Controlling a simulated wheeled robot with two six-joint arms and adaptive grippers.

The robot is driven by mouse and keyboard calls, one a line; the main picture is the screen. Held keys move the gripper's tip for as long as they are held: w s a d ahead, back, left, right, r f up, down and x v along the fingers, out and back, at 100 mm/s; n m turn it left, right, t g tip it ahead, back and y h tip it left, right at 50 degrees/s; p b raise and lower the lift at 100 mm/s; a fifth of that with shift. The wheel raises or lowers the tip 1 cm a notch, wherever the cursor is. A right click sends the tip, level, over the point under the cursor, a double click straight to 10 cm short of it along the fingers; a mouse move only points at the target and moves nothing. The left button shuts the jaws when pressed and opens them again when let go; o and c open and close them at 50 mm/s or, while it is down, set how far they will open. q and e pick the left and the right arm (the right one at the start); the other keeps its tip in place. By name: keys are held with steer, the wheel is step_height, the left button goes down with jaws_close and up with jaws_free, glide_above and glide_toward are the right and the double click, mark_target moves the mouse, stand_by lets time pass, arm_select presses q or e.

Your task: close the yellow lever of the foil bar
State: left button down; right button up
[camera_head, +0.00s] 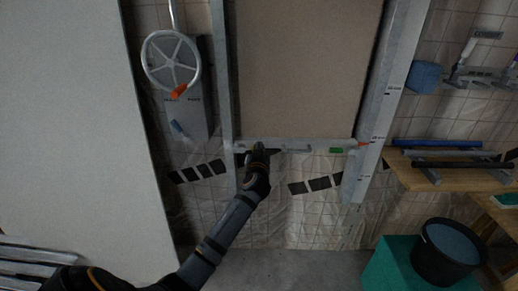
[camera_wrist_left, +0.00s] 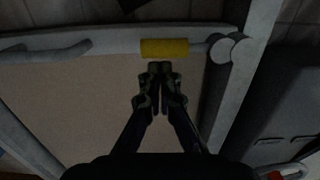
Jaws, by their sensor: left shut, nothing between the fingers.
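The yellow lever (camera_wrist_left: 164,48) shows in the left wrist view as a short yellow grip on a thin rod that runs to a round grey fitting (camera_wrist_left: 222,50). It lies along the pale foil bar (camera_wrist_left: 112,41), which crosses the edge of the tan panel. My left gripper (camera_wrist_left: 160,68) is shut and empty, its fingertips just beside the yellow grip; I cannot tell whether they touch. In the head view my left gripper (camera_head: 258,150) is at the left end of the foil bar (camera_head: 325,143) and appears to hide the lever. My right gripper is not in view.
Metal rails (camera_head: 382,85) flank the tan panel (camera_head: 300,70). A handwheel (camera_head: 171,60) is mounted left of it. At right stand a wooden bench (camera_head: 440,178) with bars on it and a black bucket (camera_head: 447,252). A large pale sheet (camera_head: 70,120) fills the left.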

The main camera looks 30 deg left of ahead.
arm_select(q)
steer(key=shift+d+f+m, duration=0.1)
steer(key=shift+f+m, duration=0.3)
steer(key=shift+m, duration=0.2)
step_height(320, 180, down, 8)
steer(key=s+a+m+y+b, duration=0.1)
steer(key=a+m+b, duration=0.1)
steer(key=m, duration=1.2)
steer(key=shift+s+a+m+b, duration=0.3)
steer(key=shift+a+m+b, duration=0.1)
steer(key=shift+b, duration=0.05)
stand_by(0.3)
